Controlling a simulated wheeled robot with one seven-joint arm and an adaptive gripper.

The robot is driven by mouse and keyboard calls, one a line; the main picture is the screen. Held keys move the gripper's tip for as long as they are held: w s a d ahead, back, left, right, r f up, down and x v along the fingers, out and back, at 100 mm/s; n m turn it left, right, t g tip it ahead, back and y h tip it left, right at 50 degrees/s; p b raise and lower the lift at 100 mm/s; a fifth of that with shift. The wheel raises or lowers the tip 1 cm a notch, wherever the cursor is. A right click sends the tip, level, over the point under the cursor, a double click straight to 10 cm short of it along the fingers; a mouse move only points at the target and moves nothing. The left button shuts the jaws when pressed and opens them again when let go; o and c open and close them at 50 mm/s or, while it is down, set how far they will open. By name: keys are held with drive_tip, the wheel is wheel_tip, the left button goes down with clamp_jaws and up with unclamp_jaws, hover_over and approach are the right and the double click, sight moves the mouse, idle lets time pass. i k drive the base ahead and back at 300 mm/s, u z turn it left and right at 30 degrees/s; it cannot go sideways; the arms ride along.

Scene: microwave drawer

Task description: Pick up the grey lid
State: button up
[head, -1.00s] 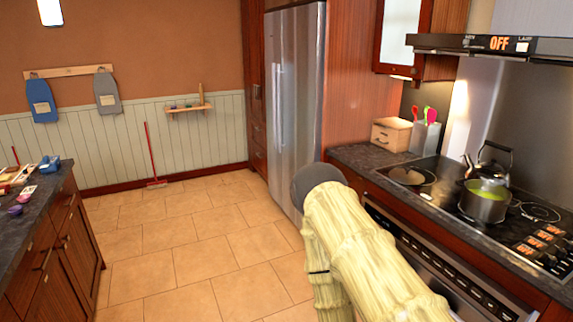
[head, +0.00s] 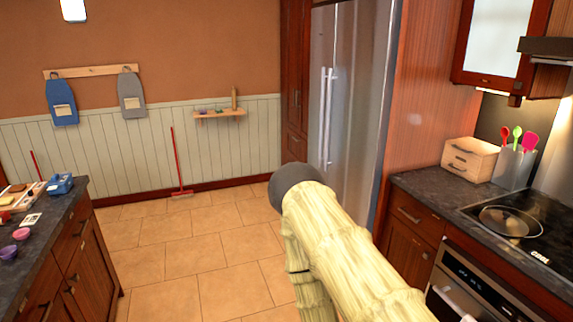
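A round, see-through lid-like thing with a pale rim (head: 503,221) lies on the black cooktop (head: 550,215) at the right. It looks greyish, but I cannot tell for sure that it is the grey lid. No other lid is clear in view. My arm, with a pale, ribbed covering and a dark rounded joint, reaches up from the bottom centre over the floor and the counter's front. My gripper is out of view.
A counter (head: 425,197) holds a wooden box (head: 470,160) and a utensil holder (head: 512,168). A steel fridge (head: 350,90) stands behind my arm. Another counter (head: 60,215) with small items is at the left. The tiled floor (head: 190,250) between is clear.

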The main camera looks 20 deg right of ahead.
sight(503, 223)
drive_tip(key=z, duration=0.05)
drive_tip(key=i, duration=1.6)
drive_tip(key=z, duration=0.7)
drive_tip(key=i, duration=1.15)
drive_tip(key=z, duration=1.75)
drive_tip(key=i, duration=0.75)
drive_tip(key=z, duration=0.65)
